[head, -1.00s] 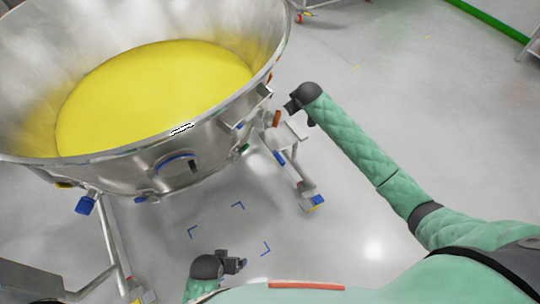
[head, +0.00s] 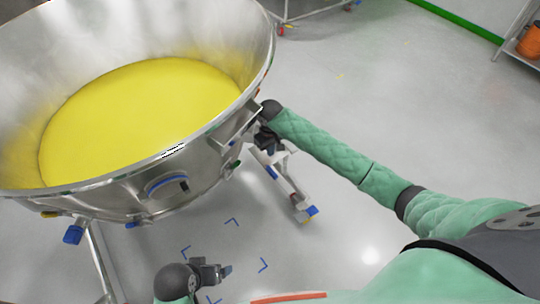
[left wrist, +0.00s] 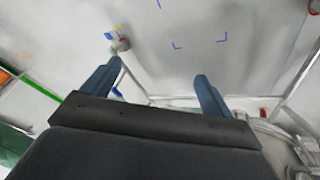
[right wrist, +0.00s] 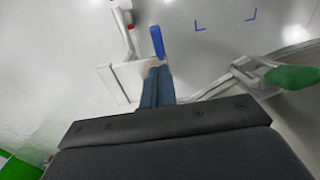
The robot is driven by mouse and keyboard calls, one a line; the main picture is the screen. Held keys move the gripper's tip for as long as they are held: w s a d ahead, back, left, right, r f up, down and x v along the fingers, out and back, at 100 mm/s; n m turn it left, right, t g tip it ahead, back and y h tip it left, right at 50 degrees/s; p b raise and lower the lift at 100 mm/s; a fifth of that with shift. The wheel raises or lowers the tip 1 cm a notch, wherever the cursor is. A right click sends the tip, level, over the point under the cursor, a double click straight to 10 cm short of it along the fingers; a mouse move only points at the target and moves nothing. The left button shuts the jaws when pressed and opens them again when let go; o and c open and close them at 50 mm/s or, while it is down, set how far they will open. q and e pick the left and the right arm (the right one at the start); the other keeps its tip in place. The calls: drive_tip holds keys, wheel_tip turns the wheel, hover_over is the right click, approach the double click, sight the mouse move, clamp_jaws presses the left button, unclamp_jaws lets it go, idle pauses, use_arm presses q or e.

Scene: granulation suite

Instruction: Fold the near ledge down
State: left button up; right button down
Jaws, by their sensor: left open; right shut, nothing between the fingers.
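A small pale metal ledge (right wrist: 120,84) sticks out beside the big steel bowl (head: 196,160). In the right wrist view it lies just left of my right fingertips (right wrist: 158,74). In the head view my right gripper (head: 269,142) is at the bowl's right side and hides most of the ledge. Its fingers are shut with nothing between them; I cannot tell whether they touch the ledge. My left gripper (head: 222,271) is open and empty, low in front of the bowl. It also shows with its fingers apart in the left wrist view (left wrist: 155,85).
The bowl holds yellow powder (head: 130,112). A green handle (right wrist: 292,77) is right of my right fingers. A leg with a blue-and-yellow foot (head: 306,213) stands below. Blue corner marks (head: 263,265) lie on the floor.

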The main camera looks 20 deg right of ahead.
sight(271, 172)
wheel_tip(271, 172, down, 13)
drive_tip(key=shift+d+r+p, duration=0.15)
drive_tip(key=shift+r+p, duration=0.05)
drive_tip(key=shift+p, duration=0.35)
use_arm(q)
drive_tip(key=shift+s+a+r+y, duration=0.3)
drive_tip(key=shift+a+r, duration=0.45)
drive_tip(key=shift+a, duration=0.05)
drive_tip(key=shift+d+r, duration=0.1)
drive_tip(key=shift+r, duration=0.05)
